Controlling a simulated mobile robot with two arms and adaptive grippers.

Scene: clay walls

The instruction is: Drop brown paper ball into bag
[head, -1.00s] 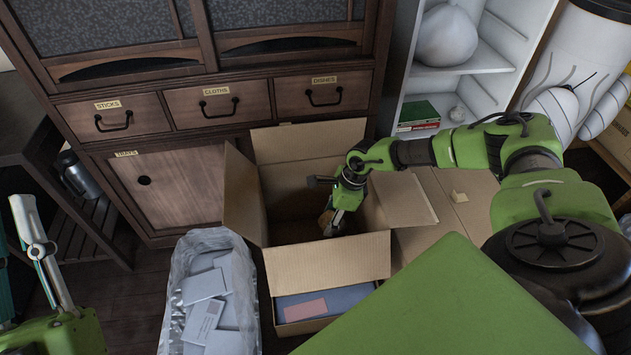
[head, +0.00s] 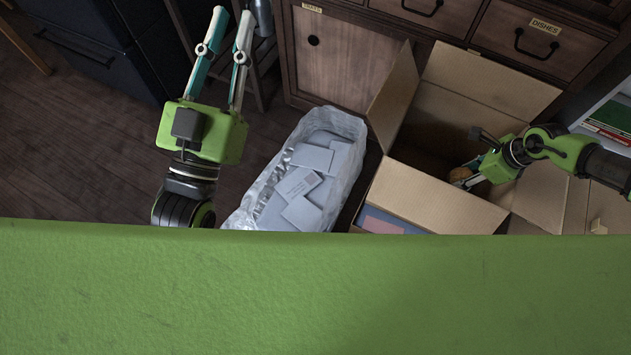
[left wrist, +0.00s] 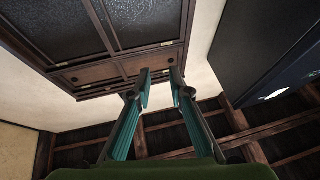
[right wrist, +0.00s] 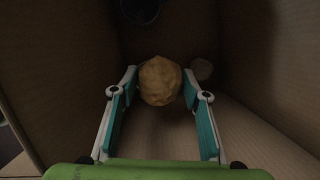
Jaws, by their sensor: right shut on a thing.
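The brown paper ball (right wrist: 159,81) sits between the fingers of my right gripper (right wrist: 160,90), which is shut on it inside the cardboard box. In the head view the ball (head: 460,174) shows as a small brown patch at the fingertips of my right gripper (head: 466,178). The clear plastic bag (head: 345,122) stands open on the floor left of the box, with several pale envelopes in it. My left gripper (head: 226,32) is raised left of the bag. It is open and empty, and its spread fingers (left wrist: 160,85) also show in the left wrist view.
The open cardboard box (head: 430,200) has raised flaps around my right gripper. Another small roundish lump (right wrist: 202,69) lies in the box behind the ball. A wooden cabinet (head: 345,62) stands behind. Dark floor (head: 70,165) is free at the left.

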